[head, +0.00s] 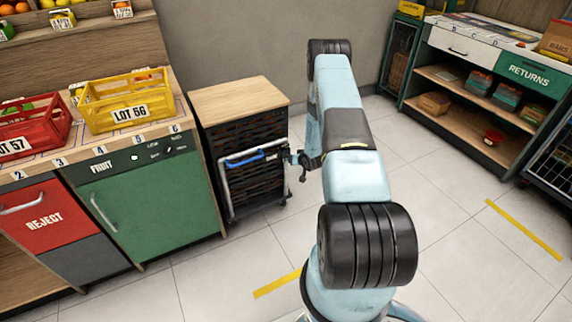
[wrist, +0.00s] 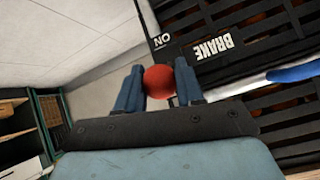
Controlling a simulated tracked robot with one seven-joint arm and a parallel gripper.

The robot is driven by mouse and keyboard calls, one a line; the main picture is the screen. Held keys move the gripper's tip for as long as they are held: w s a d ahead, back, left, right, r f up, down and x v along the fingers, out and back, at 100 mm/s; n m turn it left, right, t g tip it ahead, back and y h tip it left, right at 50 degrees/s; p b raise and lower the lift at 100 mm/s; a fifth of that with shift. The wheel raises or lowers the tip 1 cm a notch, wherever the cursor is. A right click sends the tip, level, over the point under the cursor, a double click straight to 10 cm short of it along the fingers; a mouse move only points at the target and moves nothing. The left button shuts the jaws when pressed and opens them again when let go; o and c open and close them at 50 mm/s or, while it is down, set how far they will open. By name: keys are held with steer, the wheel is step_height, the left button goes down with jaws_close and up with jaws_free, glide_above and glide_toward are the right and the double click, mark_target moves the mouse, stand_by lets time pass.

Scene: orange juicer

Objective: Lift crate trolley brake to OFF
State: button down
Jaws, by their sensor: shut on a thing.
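The crate trolley (head: 243,100) stands beside the green fruit cabinet, with a wooden top and dark slatted crates. Its brake plate (wrist: 200,55) shows the words BRAKE and ON in the wrist view; no OFF mark is visible. The red ball knob of the brake (wrist: 159,76) sits between the two fingers of my gripper (wrist: 160,90), which is shut on it. The rest of the lever is mostly hidden. In the head view my gripper (head: 299,160) is at the trolley's right front edge, and the knob cannot be made out.
A trolley push handle with a blue grip (head: 258,155) crosses its front, close to my gripper. The fruit cabinet (head: 150,195) stands left, with a yellow crate (head: 125,106) on top. A returns shelf (head: 480,95) stands right. The tiled floor between is clear.

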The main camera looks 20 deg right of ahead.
steer(key=shift+w+d+r, duration=0.1)
steer(key=shift+w+r, duration=0.05)
steer(key=shift+w, duration=0.05)
stand_by(0.4)
steer(key=c, duration=0.7)
jaws_free()
steer(key=shift+c, duration=0.2)
steer(key=shift+s, duration=0.1)
steer(key=v, duration=1.3)
steer(key=shift+s+r, duration=0.15)
steer(key=shift+r, duration=0.05)
